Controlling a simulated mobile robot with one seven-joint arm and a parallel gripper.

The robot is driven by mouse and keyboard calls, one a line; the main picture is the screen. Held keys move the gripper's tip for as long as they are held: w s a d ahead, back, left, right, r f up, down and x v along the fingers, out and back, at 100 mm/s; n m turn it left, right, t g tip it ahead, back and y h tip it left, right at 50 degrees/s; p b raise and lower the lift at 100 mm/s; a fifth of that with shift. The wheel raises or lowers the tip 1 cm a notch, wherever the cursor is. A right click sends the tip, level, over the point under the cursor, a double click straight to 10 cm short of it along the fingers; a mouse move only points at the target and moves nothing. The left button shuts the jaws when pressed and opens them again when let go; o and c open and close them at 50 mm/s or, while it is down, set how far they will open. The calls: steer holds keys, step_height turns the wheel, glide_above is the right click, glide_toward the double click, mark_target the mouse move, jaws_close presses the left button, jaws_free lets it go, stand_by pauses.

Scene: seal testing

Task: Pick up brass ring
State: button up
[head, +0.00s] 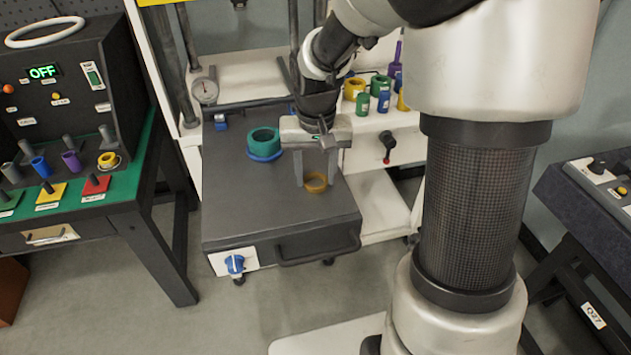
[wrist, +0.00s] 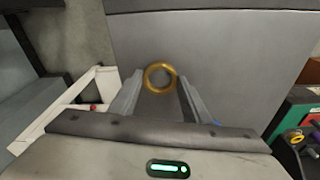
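The brass ring (head: 316,189) lies flat on the dark grey top of a cart (head: 235,205), near its right side. It also shows whole in the wrist view (wrist: 149,78), with the grey surface visible through its hole. My gripper (head: 315,181) points down at the ring and is open. In the wrist view its two fingers (wrist: 160,80) stand apart, one on each side of the ring, with gaps between them and the ring. I cannot tell how far the fingertips are above the surface.
A green ring stacked on a blue ring (head: 264,145) stands left of my gripper on the same top. Behind is a white bench with a gauge (head: 205,91) and several coloured containers (head: 383,103). A green-topped table (head: 120,185) is at left. The cart's front top is clear.

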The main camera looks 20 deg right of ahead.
steer(key=c, duration=0.4)
steer(key=shift+r, duration=0.1)
